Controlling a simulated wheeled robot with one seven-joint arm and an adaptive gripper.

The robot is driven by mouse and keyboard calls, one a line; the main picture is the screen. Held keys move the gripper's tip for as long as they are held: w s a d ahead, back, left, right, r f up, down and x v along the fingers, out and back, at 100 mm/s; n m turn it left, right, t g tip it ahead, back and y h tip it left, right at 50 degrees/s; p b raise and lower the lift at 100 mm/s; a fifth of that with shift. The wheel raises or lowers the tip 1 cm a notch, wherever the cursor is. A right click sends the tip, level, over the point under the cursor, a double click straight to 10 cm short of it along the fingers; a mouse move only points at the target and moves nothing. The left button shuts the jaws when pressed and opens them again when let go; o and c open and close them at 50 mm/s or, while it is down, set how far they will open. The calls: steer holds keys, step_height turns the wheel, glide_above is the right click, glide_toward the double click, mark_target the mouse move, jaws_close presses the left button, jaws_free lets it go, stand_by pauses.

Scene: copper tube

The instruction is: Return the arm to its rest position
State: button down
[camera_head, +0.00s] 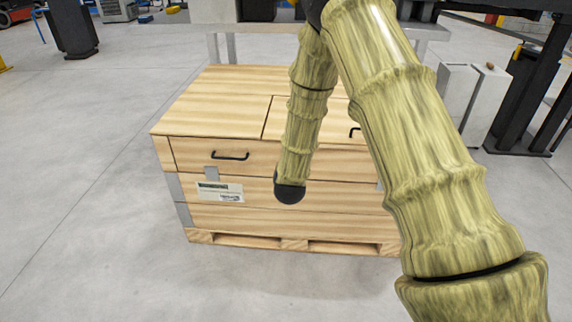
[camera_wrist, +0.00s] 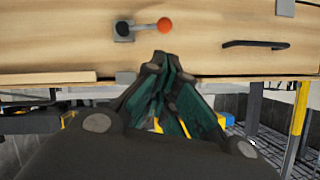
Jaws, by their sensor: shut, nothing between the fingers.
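My arm (camera_head: 425,140) fills the right half of the head view, in a yellow-green bamboo-like skin. One link rises to the top edge, and another (camera_head: 305,110) hangs down in front of the wooden crate, with a black rounded end. My gripper (camera_wrist: 163,62) shows in the wrist view, its dark green-black fingers drawn together at the tips with nothing between them. The tips overlap the lower edge of a wooden surface (camera_wrist: 210,65) in that picture. Whether they touch it I cannot tell. I cannot make out the gripper in the head view.
A wooden crate (camera_head: 215,100) stands on a pallet-like base, with black handles (camera_head: 230,156) and a white label (camera_head: 220,192). The wrist view shows an orange ball knob (camera_wrist: 164,25) and a black handle (camera_wrist: 255,44) on wood. Concrete floor (camera_head: 80,200) is clear at left.

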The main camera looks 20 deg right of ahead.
steer(key=shift+s+a+r, duration=0.1)
steer(key=shift+s+r, duration=0.1)
steer(key=shift+s, duration=0.2)
steer(key=s+a+f+n+g+y+p, duration=0.25)
steer(key=s+f, duration=0.45)
steer(key=s, duration=0.4)
steer(key=s+a+f+n+g+y+p, duration=0.1)
steer(key=s+a+f+g+p, duration=0.2)
steer(key=s+f, duration=0.55)
steer(key=s+a+n+g+p, duration=0.1)
steer(key=s+n+g+p, duration=0.1)
steer(key=s, duration=1.3)
steer(key=s+a+f+n+g+y+p, duration=0.1)
steer(key=s+g, duration=0.4)
steer(key=s, duration=1.1)
steer(key=shift+a+n+p, duration=0.35)
steer(key=shift+a+p, duration=0.25)
steer(key=shift+a, duration=0.15)
steer(key=c, duration=2.2)
jaws_free()
